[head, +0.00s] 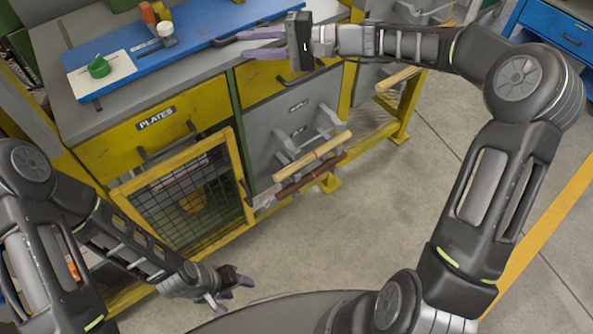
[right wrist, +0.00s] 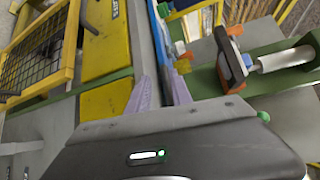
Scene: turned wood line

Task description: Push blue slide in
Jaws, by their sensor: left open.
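The only long blue piece on the bench is a flat blue board (head: 200,37), which I take as the blue slide. My left gripper (head: 236,285) is low over the floor, open and empty.
A white plate with a green knob (head: 98,66) sits at the board's left end. An orange piece (head: 148,13) and a white cylinder (head: 165,29) stand farther back.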

